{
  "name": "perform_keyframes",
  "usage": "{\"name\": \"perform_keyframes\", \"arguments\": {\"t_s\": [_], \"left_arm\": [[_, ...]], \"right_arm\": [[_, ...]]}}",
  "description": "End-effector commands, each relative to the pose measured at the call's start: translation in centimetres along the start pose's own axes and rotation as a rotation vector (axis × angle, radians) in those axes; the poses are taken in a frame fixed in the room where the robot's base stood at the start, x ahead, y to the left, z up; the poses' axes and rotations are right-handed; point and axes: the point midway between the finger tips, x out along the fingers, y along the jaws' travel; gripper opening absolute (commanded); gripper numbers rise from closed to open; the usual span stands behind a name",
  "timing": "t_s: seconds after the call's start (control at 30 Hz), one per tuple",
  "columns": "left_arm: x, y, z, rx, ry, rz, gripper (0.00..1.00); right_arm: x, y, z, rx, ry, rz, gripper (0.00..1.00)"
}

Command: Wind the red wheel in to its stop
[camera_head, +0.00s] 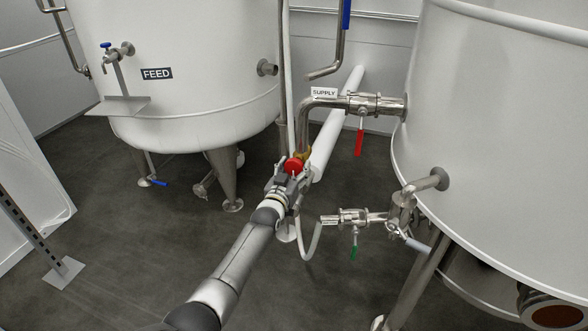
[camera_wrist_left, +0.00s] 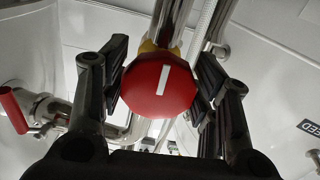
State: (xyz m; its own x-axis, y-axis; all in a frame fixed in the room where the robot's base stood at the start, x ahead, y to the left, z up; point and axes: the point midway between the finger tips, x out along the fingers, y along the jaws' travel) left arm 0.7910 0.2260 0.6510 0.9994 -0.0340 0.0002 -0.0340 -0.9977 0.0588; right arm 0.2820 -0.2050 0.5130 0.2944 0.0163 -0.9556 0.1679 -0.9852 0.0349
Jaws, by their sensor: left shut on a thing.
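The red wheel (camera_head: 293,165) sits on a brass valve body (camera_head: 304,154) at the lower end of the steel supply pipe. My left gripper (camera_head: 291,177) is at the wheel, with its fingers on both sides of the rim. In the left wrist view the red wheel (camera_wrist_left: 160,88) is between the two dark fingers of the left gripper (camera_wrist_left: 160,95), which are shut on it. A white mark on its face stands nearly upright, leaning slightly right at the top. My right gripper is not in view.
A white FEED tank (camera_head: 190,75) stands at the left and another large white tank (camera_head: 500,130) at the right. A red lever (camera_head: 359,142) hangs from the supply line, and a green-handled valve (camera_head: 353,252) sits lower. Open dark floor lies at the lower left.

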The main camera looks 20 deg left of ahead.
Motion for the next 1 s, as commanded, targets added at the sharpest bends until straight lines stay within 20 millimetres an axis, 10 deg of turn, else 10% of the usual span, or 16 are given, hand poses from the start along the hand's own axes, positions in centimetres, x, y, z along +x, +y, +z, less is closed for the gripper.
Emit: {"name": "perform_keyframes", "arguments": {"t_s": [1.0], "left_arm": [[-0.1, 0.6, 0.1, -0.96, -0.005, -0.001, 0.32]], "right_arm": [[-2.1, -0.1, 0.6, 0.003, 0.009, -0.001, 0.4]]}}
